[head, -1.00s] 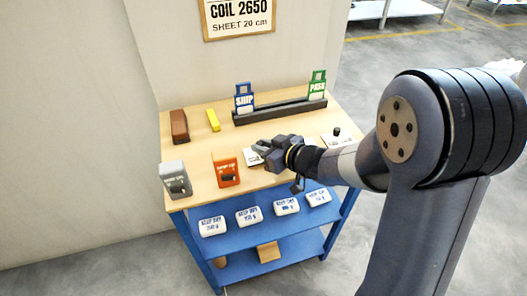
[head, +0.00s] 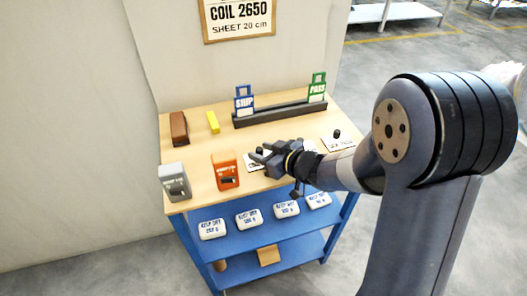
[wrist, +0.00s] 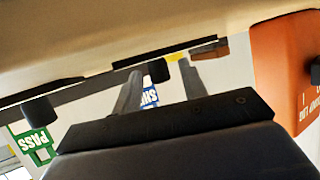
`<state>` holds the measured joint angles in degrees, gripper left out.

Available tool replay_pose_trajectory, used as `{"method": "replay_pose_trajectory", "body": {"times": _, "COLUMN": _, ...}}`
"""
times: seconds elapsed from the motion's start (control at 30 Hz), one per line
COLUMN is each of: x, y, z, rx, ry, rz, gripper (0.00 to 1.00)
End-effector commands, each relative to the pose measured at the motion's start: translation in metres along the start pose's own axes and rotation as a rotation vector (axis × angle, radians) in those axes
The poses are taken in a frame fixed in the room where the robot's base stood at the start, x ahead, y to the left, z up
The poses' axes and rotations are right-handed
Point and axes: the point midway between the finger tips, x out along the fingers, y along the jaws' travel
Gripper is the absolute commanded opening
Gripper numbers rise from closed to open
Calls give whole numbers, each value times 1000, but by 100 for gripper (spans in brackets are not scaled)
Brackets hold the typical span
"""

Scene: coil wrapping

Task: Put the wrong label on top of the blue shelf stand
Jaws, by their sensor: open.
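A white label card (head: 252,164) with dark print lies on the wooden top of the blue shelf stand (head: 248,177), partly hidden by my gripper. A second white label card (head: 341,146) with a black knob lies further right. Their print is too small to read. My gripper (head: 263,158) is open, low over the first card. Another black knob (wrist: 41,110) shows at the left there.
An orange device (head: 226,172) and a grey device (head: 175,181) stand left of my gripper. Behind are a dark rack (head: 280,113) with a blue SHIP tag (head: 244,100) and a green PASS tag (head: 317,88), a yellow block (head: 213,121) and a brown block (head: 179,128). White packs lie on the shelf below.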

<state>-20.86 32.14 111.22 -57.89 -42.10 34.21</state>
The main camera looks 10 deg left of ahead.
Motion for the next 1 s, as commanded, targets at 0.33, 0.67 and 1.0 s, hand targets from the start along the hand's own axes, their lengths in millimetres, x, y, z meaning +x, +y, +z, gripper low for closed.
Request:
{"method": "replay_pose_trajectory", "body": {"times": 0.33, "x": -55, "y": 1, "z": -4, "rx": 0, "ry": 1, "rz": 6, "gripper": 40}}
{"method": "replay_pose_trajectory", "body": {"times": 0.67, "x": -111, "y": 1, "z": -3, "rx": 1, "ry": 1, "rz": 3, "gripper": 40}}
{"method": "replay_pose_trajectory", "body": {"times": 1.0, "x": -121, "y": 0, "z": -2, "rx": -1, "ry": 0, "rz": 0, "gripper": 40}}
